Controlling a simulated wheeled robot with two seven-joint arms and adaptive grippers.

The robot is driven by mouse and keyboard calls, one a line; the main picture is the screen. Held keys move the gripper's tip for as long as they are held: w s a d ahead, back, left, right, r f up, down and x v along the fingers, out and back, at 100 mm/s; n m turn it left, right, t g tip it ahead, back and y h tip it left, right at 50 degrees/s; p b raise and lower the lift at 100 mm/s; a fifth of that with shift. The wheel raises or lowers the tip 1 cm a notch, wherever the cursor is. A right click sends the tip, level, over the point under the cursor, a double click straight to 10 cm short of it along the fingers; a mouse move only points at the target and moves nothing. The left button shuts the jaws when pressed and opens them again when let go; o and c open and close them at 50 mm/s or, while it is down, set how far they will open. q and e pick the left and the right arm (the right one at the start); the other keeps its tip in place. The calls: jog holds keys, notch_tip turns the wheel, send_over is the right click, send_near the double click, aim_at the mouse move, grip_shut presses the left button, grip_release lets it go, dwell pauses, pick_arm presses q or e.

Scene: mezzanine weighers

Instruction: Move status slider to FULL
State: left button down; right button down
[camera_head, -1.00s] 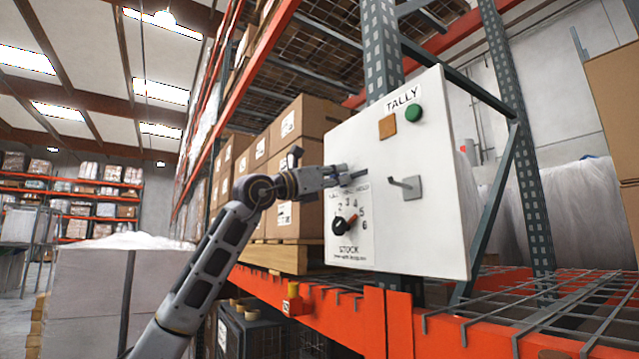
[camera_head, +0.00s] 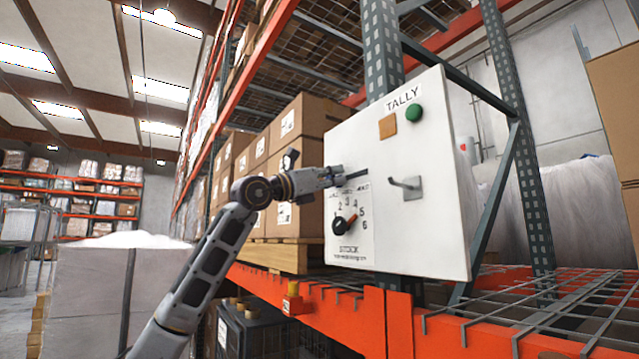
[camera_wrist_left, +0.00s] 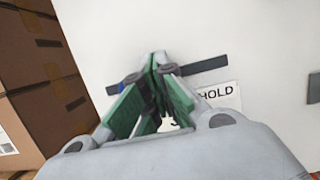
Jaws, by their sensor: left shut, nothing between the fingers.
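The status slider's dark slot (camera_head: 358,172) runs across the white tally panel (camera_head: 430,235), above a row of small labels. In the left wrist view the slot (camera_wrist_left: 208,66) passes behind my fingers, with a label reading HOLD (camera_wrist_left: 221,95) below it to the right. A small blue bit (camera_wrist_left: 122,87), possibly the slider's knob, shows beside my left finger; the rest is hidden. My left gripper (camera_head: 338,178) is shut and empty at the left part of the slot, and it also shows in the wrist view (camera_wrist_left: 158,62). I cannot tell whether it touches the slider. My right gripper is out of view.
The panel also bears a numbered dial (camera_head: 344,225), a grey hook-like lever (camera_head: 408,187), a green button (camera_head: 414,112) and an orange square (camera_head: 388,126). Cardboard boxes (camera_head: 300,140) stand close behind my gripper. An orange rack beam (camera_head: 345,310) runs below.

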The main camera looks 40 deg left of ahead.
pick_arm(q)
jog(key=shift+w+a, duration=0.2)
jog(key=shift+a, duration=0.35)
jog(key=shift+w+a, duration=0.2)
jog(key=shift+a, duration=0.3)
jog(key=shift+s+d, duration=0.3)
jog(key=shift+d, duration=0.45)
dwell(0.4)
jog(key=s+a+b, duration=0.2)
jog(key=s+a, duration=0.2)
jog(key=s, duration=0.5)
jog(key=shift+s+b, duration=0.15)
jog(key=shift+b, duration=0.25)
dwell(1.2)
dwell(0.5)
